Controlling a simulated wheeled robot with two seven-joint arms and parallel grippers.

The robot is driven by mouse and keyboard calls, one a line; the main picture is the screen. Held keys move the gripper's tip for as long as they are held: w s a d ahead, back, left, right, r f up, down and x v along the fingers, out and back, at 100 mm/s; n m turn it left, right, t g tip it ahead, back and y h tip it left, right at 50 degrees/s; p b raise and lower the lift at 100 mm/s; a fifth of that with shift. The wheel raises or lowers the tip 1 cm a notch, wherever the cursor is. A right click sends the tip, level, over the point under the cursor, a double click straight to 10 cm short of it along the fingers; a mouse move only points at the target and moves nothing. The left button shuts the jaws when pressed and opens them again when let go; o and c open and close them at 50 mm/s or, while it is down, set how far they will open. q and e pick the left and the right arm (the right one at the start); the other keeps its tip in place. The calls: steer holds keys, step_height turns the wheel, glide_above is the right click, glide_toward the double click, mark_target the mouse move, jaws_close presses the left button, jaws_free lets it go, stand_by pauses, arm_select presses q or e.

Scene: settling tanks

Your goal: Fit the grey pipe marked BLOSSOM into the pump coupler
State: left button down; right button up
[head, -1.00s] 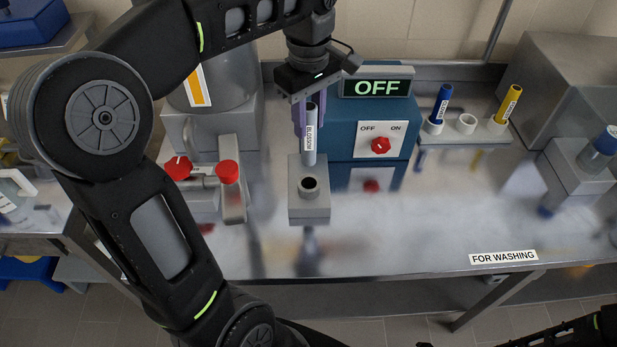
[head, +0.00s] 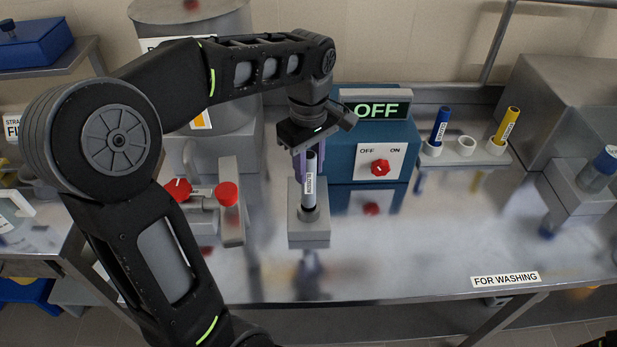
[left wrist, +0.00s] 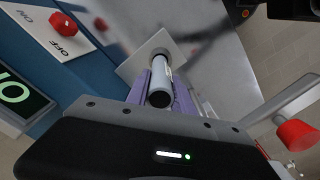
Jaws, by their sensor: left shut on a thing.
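The grey pipe (head: 309,188) marked BLOSSOM stands nearly upright in the head view, its label facing the camera. My left gripper (head: 305,165) is shut on its upper part from behind, its purple fingers beside the pipe. The pump coupler (head: 308,238), a grey block with a round collar, is directly below. The pipe's lower end is at the collar opening and appears to be inside it; how deep is hidden. In the left wrist view the pipe (left wrist: 160,88) lines up with the coupler (left wrist: 140,66).
A blue pump box with an OFF display (head: 376,110) and red knob (head: 380,167) stands close right of the gripper. A red-handled valve (head: 227,194) is left of the coupler. A rack (head: 468,156) holds blue and yellow pipes. The front bench is clear.

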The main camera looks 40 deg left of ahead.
mark_target(308, 179)
arm_select(q)
step_height(308, 179, down, 3)
steer(key=shift+s+f, duration=0.1)
steer(key=shift+f, duration=0.2)
steer(key=shift+f, duration=0.2)
steer(key=c, duration=1.1)
jaws_free()
steer(key=shift+r, duration=0.15)
